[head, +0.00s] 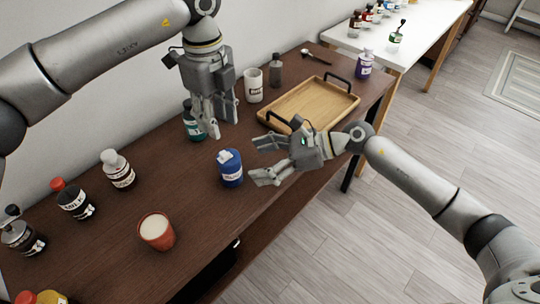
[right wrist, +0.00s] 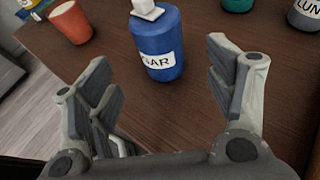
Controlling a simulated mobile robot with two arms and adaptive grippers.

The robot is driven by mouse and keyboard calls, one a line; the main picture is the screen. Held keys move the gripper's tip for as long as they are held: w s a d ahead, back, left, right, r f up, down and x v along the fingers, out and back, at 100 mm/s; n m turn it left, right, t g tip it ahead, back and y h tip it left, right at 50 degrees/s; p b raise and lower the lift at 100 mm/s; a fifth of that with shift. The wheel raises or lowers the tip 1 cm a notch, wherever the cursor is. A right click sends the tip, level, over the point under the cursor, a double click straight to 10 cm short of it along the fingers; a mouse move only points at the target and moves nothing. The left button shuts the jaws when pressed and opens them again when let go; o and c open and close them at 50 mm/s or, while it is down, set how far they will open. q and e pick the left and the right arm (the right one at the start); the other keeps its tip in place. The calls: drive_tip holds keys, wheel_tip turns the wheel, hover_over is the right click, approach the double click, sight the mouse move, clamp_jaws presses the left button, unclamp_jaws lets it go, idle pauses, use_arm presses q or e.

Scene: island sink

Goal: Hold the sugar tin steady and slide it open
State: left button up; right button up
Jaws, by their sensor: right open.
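The sugar tin is a blue cylinder (head: 231,172) with a white label and a white piece on top. It stands upright near the front edge of the dark table. In the right wrist view the tin (right wrist: 158,45) is ahead of my fingers, its label partly reading "GAR". My right gripper (head: 262,160) is open just right of the tin, its fingers pointing at it, not closed on it. My left gripper (head: 221,130) points down behind the tin, above the table near a green jar. Whether its fingers are apart is hard to tell.
A green jar (head: 191,122) stands right beside my left gripper. A terracotta cup (head: 157,231) is at the front left. A wooden tray (head: 310,104) with dark handles lies to the right behind my right gripper. Several bottles stand along the left. Bare table surrounds the tin.

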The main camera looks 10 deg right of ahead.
sight(230, 167)
drive_tip(key=x, duration=0.8)
drive_tip(key=shift+w+a, duration=0.15)
drive_tip(key=shift+a, duration=0.25)
drive_tip(key=shift+c, duration=0.3)
drive_tip(key=c, duration=1.1)
